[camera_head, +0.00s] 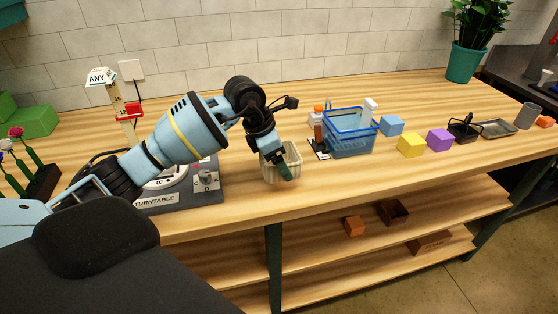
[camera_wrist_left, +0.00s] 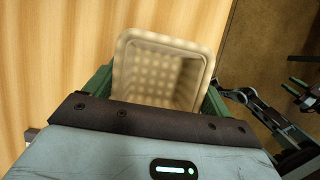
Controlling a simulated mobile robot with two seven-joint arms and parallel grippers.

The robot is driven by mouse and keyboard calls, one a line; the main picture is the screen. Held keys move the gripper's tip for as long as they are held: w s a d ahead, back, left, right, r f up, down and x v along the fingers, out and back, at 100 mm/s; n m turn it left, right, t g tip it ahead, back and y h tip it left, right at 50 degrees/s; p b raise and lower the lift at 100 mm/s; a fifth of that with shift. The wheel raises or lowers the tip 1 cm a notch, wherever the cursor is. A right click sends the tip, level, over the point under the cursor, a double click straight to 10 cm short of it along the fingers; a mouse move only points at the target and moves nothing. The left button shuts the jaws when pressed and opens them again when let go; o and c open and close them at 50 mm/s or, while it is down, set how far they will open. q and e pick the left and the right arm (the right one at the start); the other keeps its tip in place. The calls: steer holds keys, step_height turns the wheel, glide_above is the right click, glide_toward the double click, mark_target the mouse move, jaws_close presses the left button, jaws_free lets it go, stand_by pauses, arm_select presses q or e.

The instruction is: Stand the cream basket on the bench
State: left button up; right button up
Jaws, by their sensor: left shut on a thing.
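The cream basket (camera_head: 294,158) is at the bench's front part, right of the turntable, in the head view. It looks roughly upright. My left gripper (camera_head: 280,168) reaches down over it and is shut on it, with a green finger across its near side. In the left wrist view the open, empty basket (camera_wrist_left: 165,70) sits between the green fingers of my left gripper (camera_wrist_left: 155,98). I cannot tell whether its base touches the bench (camera_head: 340,180). My right gripper (camera_wrist_left: 296,86) shows small at the right of the left wrist view, its opening unclear.
The turntable (camera_head: 160,202) lies left of the basket. A blue basket (camera_head: 350,145) stands to the right, with blue (camera_head: 391,125), yellow (camera_head: 411,145) and purple (camera_head: 440,139) blocks beyond. The bench's front edge is close; bare wood lies before the blue basket.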

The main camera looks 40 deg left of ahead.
mark_target(285, 159)
arm_select(q)
steer(key=shift+w+a+f, duration=0.1)
steer(key=shift+w+a, duration=0.35)
steer(key=shift+w, duration=0.25)
steer(key=shift+w+a+f, duration=0.1)
steer(key=shift+w+a, duration=0.35)
steer(key=shift+w, duration=0.2)
steer(key=shift+f, duration=1.7)
steer(key=shift+f, duration=0.15)
steer(key=o, duration=0.9)
steer(key=v, duration=1.2)
